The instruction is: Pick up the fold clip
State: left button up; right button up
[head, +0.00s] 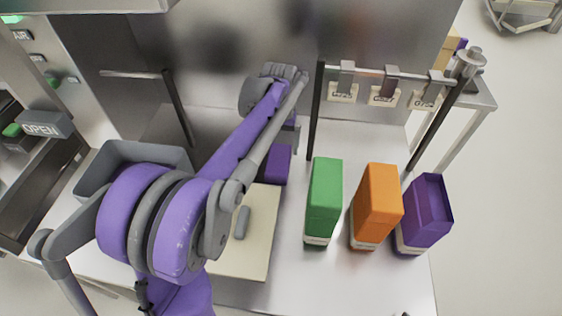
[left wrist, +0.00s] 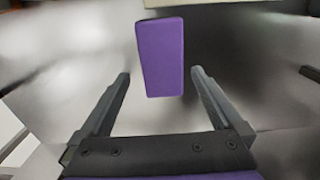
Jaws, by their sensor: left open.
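No thing is marked as the fold clip, so I cannot tell for sure which it is. A small grey rounded piece (head: 242,222) lies on a cream board (head: 258,255). Several grey clips with labels (head: 391,80) hang on a rail at the back right. A purple block (head: 278,163) stands behind the board, close to my left gripper. In the left wrist view a purple block (left wrist: 160,50) shows between and beyond the fingers. My left gripper (left wrist: 160,74) is open and empty; its fingers are largely hidden in the head view. My right gripper is not in view.
Green (head: 324,195), orange (head: 377,200) and purple (head: 427,212) boxes stand in a row at the right of the table. A grey bin (head: 120,158) is at the left, partly behind my arm. The rail's black posts (head: 315,110) rise behind the boxes.

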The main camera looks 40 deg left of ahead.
aim_at(279, 158)
pick_arm(q)
notch_tip(279, 158, down, 7)
jog(key=shift+a+r, duration=0.15)
jog(key=shift+c, duration=0.3)
jog(key=c, duration=1.1)
